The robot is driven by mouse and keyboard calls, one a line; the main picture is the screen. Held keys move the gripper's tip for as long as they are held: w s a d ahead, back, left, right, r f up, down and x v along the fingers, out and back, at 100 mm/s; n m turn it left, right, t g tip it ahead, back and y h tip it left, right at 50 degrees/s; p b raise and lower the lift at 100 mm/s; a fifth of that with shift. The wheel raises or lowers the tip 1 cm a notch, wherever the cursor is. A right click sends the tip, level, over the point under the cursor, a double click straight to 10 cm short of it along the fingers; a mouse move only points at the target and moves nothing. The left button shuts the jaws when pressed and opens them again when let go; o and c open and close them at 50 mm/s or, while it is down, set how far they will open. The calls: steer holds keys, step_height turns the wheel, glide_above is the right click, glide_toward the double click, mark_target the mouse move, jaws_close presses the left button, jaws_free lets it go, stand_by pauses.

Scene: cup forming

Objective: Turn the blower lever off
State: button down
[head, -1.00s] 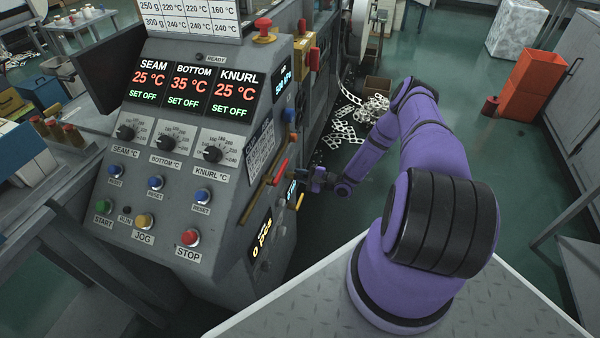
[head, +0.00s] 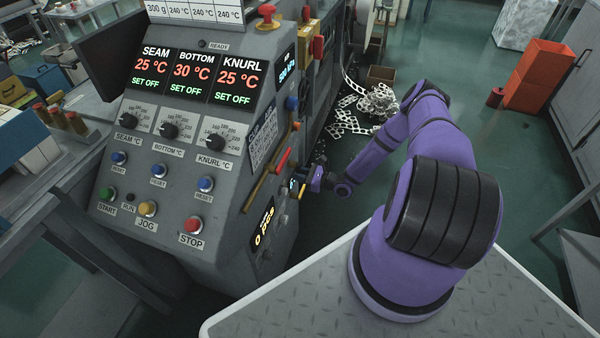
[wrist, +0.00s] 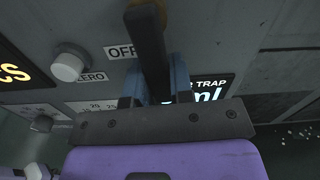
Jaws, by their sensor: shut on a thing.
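In the wrist view a dark lever (wrist: 149,38) with a yellowish part at its upper end runs down from the top edge, beside a plate marked OFF (wrist: 119,52). My gripper (wrist: 158,82) has its blue fingers on either side of this lever and is shut on it. The lever's lower part is hidden between the fingers. In the head view my gripper (head: 310,181) is at the right side face of the machine (head: 222,235), close to a small yellow handle (head: 303,189). I cannot tell there whether this handle belongs to the held lever.
A red handle (head: 284,160) sits just above my gripper on the same face. A white knob (wrist: 67,67) marked ZERO is left of the lever in the wrist view.

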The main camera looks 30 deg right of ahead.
steer(key=shift+s+a+m, duration=0.15)
steer(key=shift+m, duration=0.35)
steer(key=c, duration=1)
jaws_free()
steer(key=v, duration=1)
steer(key=shift+s+d, duration=0.25)
steer(key=shift+s, duration=0.1)
